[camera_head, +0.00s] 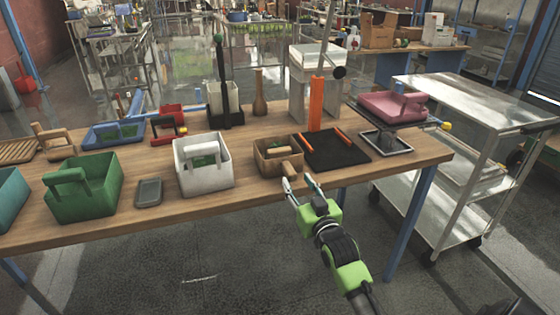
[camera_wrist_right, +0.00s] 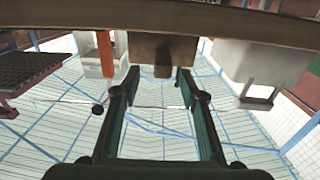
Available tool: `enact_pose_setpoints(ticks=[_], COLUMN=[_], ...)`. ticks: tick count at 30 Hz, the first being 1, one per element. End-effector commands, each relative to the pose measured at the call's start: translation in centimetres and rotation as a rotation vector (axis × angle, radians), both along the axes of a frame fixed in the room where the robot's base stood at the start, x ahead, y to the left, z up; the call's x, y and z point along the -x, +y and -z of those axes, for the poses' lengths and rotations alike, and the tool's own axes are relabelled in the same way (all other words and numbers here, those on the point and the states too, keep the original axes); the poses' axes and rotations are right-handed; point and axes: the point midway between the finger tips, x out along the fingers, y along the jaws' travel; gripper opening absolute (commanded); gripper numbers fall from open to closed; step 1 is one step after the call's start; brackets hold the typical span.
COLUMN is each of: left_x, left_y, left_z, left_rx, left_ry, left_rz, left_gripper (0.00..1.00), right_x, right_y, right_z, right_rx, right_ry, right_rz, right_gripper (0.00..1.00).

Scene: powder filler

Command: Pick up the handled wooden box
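The handled wooden box (camera_head: 267,163) is a small brown open box at the front edge of the table, with a rounded handle (camera_head: 289,169) on its near side. My right gripper (camera_head: 299,183) is just in front of the box at the table edge, close to the handle, fingers spread. In the right wrist view the brown box (camera_wrist_right: 145,48) lies ahead at the top, with the handle (camera_wrist_right: 162,71) between the open fingertips (camera_wrist_right: 154,75). Whether the fingers touch the handle cannot be told. My left gripper is out of view.
The wooden table (camera_head: 235,190) holds a white handled box (camera_head: 205,180) left of the wooden box and a black mat (camera_head: 335,152) with orange bars to its right. An orange post (camera_head: 317,103) stands behind. A green box (camera_head: 85,200) sits further left. A metal cart (camera_head: 475,105) is at right.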

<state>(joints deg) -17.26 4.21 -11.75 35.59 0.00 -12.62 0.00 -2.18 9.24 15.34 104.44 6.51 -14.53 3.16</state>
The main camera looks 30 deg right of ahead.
Motion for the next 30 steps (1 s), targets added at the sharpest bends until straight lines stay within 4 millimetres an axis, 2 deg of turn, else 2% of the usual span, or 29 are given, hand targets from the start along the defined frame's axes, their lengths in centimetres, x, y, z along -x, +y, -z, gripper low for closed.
enact_pose_setpoints(ticks=[3, 11, 19, 24, 30], left_x=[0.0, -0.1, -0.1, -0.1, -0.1], left_y=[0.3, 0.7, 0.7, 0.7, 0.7], left_z=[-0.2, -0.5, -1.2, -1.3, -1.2], left_rx=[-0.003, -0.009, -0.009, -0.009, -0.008], left_ry=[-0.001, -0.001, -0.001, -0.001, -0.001], left_rz=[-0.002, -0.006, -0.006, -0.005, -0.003], left_gripper=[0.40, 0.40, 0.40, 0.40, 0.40], right_x=[-1.8, -3.4, -6.9, -7.7, -7.7], right_y=[-0.4, -0.7, -1.3, -1.5, -1.5], right_z=[-0.1, 0.0, 0.0, 0.2, 0.2], right_rx=[-0.001, -0.001, -0.001, -0.001, 0.000], right_ry=[-0.001, 0.001, 0.000, 0.001, 0.001], right_rz=[-0.001, 0.000, -0.001, 0.000, 0.000], right_gripper=[0.39, 0.39, 0.39, 0.39, 0.39])
